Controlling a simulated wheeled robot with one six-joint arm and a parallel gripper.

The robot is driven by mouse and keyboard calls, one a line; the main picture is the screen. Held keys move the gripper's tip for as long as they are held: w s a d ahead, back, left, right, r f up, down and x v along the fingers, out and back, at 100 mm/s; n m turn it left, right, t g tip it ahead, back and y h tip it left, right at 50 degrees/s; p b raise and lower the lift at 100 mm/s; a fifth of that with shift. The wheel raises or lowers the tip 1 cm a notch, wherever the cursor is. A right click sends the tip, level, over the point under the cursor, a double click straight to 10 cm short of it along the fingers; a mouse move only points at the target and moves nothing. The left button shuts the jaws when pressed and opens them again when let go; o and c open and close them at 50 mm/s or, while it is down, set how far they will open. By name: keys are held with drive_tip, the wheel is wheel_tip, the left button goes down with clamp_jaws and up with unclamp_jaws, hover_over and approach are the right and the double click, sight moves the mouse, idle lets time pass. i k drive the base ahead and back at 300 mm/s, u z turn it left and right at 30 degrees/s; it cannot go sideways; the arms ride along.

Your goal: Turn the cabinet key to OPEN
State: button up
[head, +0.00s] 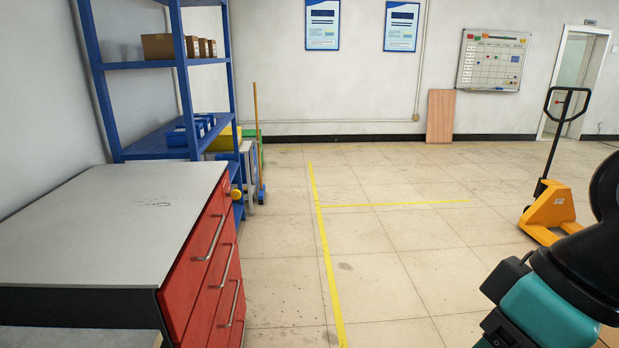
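A low cabinet (110,215) with a grey top and red drawers (200,270) stands at the left in the head view. Its drawers have metal bar handles and look shut. No key and no OPEN marking can be made out on it. A small yellow round knob-like thing (236,194) shows just past the cabinet's far corner; what it belongs to is unclear. Part of my arm, black and teal, fills the lower right corner. My gripper is not in view.
A blue shelf rack (181,80) with boxes stands behind the cabinet. A broom-like pole (257,130) leans beside it. A yellow pallet jack (548,212) stands at the right. The tiled floor (390,250) between, with yellow lines, is clear.

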sight(232, 195)
drive_tip(key=z, duration=0.6)
drive_tip(key=i, duration=2.2)
drive_tip(key=u, duration=1.2)
drive_tip(key=i, duration=0.85)
drive_tip(key=u, duration=0.9)
